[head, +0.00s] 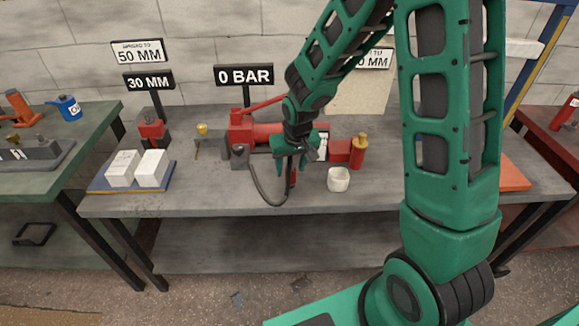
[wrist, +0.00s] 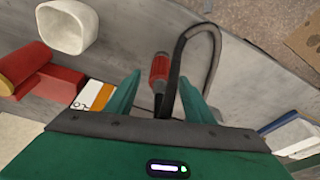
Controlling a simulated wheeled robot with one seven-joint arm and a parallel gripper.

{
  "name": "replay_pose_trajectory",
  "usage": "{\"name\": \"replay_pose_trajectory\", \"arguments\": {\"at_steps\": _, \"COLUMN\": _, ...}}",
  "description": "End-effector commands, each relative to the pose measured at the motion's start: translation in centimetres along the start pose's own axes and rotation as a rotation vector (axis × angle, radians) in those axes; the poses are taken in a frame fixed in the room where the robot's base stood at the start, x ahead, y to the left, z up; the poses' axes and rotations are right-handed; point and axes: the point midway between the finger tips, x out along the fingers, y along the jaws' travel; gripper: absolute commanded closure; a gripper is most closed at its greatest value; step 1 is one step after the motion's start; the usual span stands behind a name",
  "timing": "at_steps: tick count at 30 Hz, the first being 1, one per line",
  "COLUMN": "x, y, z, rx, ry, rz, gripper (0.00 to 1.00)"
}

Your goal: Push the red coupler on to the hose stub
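The red coupler (head: 292,178) shows just below my gripper (head: 291,169) above the bench in the head view. In the wrist view the coupler (wrist: 159,70) lies between and beyond the tips of my gripper (wrist: 160,74), with a visible gap on either side. My gripper is open. A dark hose (head: 262,191) loops from the grey block by the red pump to near the coupler. The hose (wrist: 206,25) also curves past the right finger in the wrist view. I cannot clearly make out the hose stub or whether it meets the coupler.
The red pump (head: 262,132) stands behind my gripper, under a "0 BAR" sign (head: 243,75). A white cup (head: 338,180) and a red bottle (head: 358,152) stand to the right. White boxes (head: 152,168) sit on a blue tray (head: 105,186) at the left.

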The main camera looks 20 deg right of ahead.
Motion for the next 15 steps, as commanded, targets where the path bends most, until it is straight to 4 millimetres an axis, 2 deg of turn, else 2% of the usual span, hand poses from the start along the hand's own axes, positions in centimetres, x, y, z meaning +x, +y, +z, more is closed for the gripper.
{"name": "replay_pose_trajectory", "arguments": {"at_steps": 4, "x": -0.3, "y": 0.0, "z": 0.0, "rx": 0.0, "ry": 0.0, "rz": 0.0, "gripper": 0.52}}
{"name": "replay_pose_trajectory", "arguments": {"at_steps": 8, "x": -1.5, "y": 0.0, "z": -0.1, "rx": 0.0, "ry": 0.003, "rz": 0.0, "gripper": 0.52}}
{"name": "replay_pose_trajectory", "arguments": {"at_steps": 15, "x": -5.4, "y": 0.0, "z": -0.1, "rx": 0.0, "ry": 0.004, "rz": -0.001, "gripper": 0.52}}
